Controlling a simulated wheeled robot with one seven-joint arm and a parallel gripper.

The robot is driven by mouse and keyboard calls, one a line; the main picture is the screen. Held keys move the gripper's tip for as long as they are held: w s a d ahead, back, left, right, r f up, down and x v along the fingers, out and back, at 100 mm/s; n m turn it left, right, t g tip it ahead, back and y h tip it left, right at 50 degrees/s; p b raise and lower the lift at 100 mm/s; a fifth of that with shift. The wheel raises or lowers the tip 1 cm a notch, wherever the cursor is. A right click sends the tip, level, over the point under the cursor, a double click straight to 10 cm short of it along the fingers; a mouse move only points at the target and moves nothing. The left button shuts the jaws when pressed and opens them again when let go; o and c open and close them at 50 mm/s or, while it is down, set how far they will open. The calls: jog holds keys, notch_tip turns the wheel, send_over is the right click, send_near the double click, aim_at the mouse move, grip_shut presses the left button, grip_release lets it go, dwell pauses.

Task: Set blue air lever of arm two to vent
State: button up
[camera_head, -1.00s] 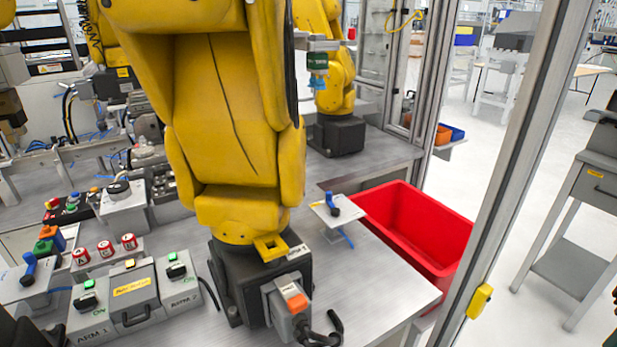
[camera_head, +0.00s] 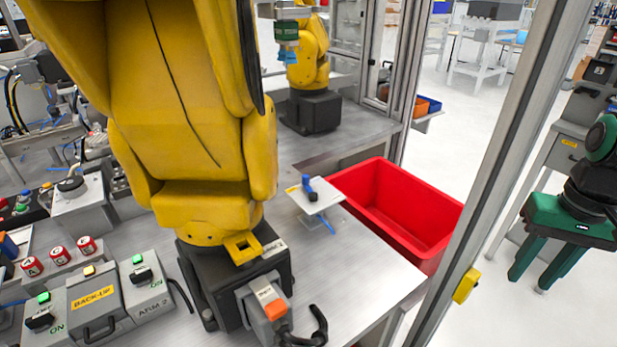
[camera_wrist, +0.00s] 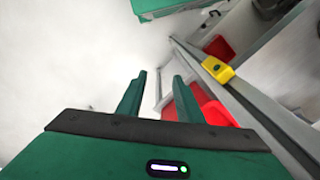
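A blue lever (camera_head: 308,188) stands upright on a small white plate (camera_head: 324,199) on the bench, between the large yellow arm (camera_head: 190,130) and the red bin. A second blue lever (camera_head: 8,246) shows at the left edge, partly cut off; which lever belongs to arm two is not labelled in view. My green gripper (camera_head: 528,283) is at the far right, outside the frame post, well apart from the lever. Its two fingers are spread with nothing between them, pointing down. The wrist view shows the same open fingers (camera_wrist: 158,77); neither lever shows there.
A metal post (camera_head: 500,165) with a yellow box (camera_head: 466,285) stands between my gripper and the bench. The red bin (camera_head: 430,215) is beside the lever plate. A control box labelled ARM 2 (camera_head: 150,300) stands left of the yellow arm's base. Floor around my gripper looks clear.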

jog(key=w+a+f+n+t+y, duration=0.1)
jog(key=w+a+f+n+y, duration=0.3)
jog(key=w, duration=0.7)
jog(key=w+a+f+n+y, duration=0.15)
jog(key=w+a+n, duration=0.35)
jog(key=w, duration=0.5)
jog(key=w+a+f+n+t+y, duration=0.1)
jog(key=w+a+f+n+y, duration=0.3)
jog(key=w, duration=0.7)
jog(key=n+g+y, duration=0.2)
jog(key=n+y, duration=0.5)
jog(key=n, duration=0.1)
send_near(305, 175)
jog(key=w+d+f, duration=0.1)
jog(key=d+f, duration=0.1)
jog(key=w+d+f, duration=0.1)
jog(key=f, duration=0.1)
jog(key=shift+w+d, duration=0.25)
jog(key=shift+w, duration=0.05)
jog(key=shift+n+g+y, duration=0.6)
jog(key=shift+n+y, duration=0.05)
jog(key=shift+n, duration=0.25)
jog(key=a, duration=0.4)
jog(key=s+a+r, duration=0.1)
jog(key=a, duration=0.4)
jog(key=s+a+r, duration=0.1)
jog(key=a, duration=0.3)
jog(key=shift+s+a+r, duration=0.2)
jog(key=shift+s, duration=0.05)
grip_shut()
